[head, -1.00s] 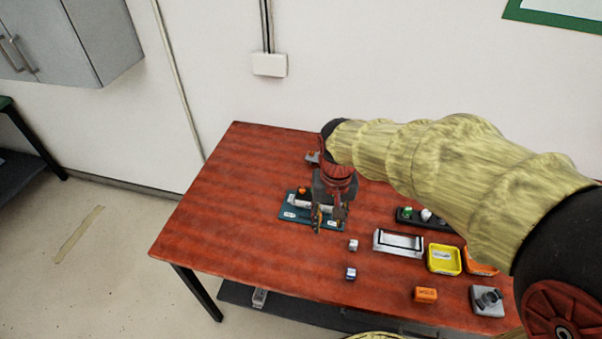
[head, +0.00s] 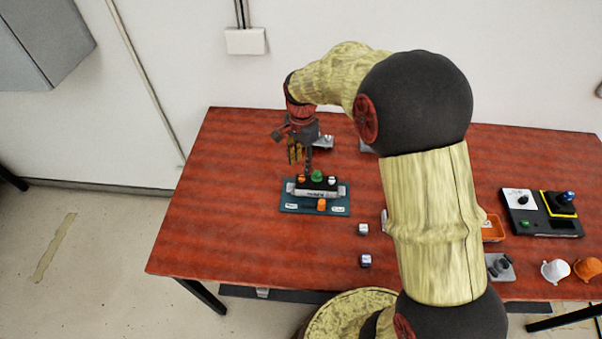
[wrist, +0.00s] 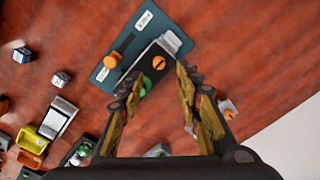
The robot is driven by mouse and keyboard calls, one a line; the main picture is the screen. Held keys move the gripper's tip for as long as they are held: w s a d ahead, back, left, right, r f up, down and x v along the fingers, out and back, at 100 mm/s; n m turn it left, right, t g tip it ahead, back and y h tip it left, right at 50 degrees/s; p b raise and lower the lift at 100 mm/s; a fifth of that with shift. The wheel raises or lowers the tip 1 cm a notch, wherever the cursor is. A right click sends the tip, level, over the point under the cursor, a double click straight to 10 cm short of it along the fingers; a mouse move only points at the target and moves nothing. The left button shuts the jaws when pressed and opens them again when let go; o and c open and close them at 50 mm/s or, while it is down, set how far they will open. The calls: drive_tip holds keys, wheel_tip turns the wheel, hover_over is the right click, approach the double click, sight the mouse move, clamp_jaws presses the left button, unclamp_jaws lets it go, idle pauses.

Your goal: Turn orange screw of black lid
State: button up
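A teal board (head: 287,208) lies on the table and carries a grey and black block. The black lid (wrist: 150,75) on top bears a slotted orange screw (wrist: 158,63), which also shows in the head view (head: 301,179). A green knob (head: 317,175) sits beside the screw on the lid; in the wrist view it is partly hidden by a finger. A separate orange knob (head: 322,205) stands at the board's front. My gripper (wrist: 160,76) is open and empty above the lid, its fingertips either side of the screw in the wrist view. I cannot tell its exact height.
Two small cubes, one white (head: 363,229) and one blue and white (head: 365,261), lie right of the board. Farther right are an orange tray (head: 493,229), a grey part (head: 500,267), a joystick box (head: 541,214) and two cups. The table's left part is clear.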

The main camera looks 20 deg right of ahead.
sight(301, 177)
wheel_tip(301, 177, down, 7)
drive_tip(key=shift+r+b, duration=0.1)
drive_tip(key=shift+b, duration=0.5)
drive_tip(key=shift+c, duration=0.7)
clamp_jaws()
